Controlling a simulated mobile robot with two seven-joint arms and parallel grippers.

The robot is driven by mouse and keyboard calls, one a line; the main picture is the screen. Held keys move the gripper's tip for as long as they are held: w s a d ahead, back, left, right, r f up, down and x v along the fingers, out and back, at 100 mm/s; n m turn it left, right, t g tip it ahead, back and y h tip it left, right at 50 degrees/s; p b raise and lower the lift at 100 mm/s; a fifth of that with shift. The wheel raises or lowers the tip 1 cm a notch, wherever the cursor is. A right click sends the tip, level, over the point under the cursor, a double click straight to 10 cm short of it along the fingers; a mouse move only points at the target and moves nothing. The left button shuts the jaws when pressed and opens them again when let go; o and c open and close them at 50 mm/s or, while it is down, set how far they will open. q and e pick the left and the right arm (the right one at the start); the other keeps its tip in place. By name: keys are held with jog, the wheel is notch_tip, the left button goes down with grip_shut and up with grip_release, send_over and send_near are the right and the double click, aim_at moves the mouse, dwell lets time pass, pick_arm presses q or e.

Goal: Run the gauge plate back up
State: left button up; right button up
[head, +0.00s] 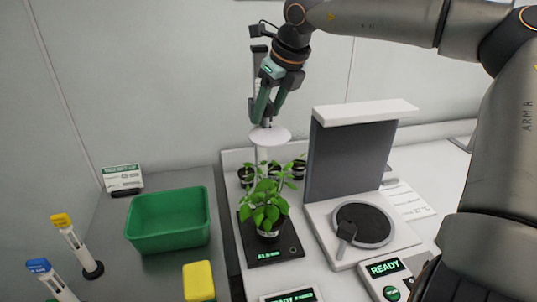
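The gauge plate (270,135) is a round white disc on a pale upright post (262,160). It sits just above the leaves of a potted green plant (267,205); I cannot tell whether it touches them. My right gripper (263,121) points down from above, its green fingertips at the top of the plate. The fingertips are close together, but what lies between them is too small to make out. The plant stands on a black base (262,250) with a lit green readout. My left gripper is not in view.
A green bin (168,222) and a yellow block (198,281) are at the left, with two capped tubes (77,246) (52,280). A grey-backed white stand (350,160) is at the right, near a READY panel (388,275). Small pots (246,176) stand behind the plant.

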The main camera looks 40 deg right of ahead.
aim_at(279, 133)
jog(key=o, duration=0.5)
jog(key=shift+f, duration=0.1)
jog(key=shift+p+v, duration=0.7)
jog(key=shift+v, duration=3.35)
jog(key=shift+f, duration=0.1)
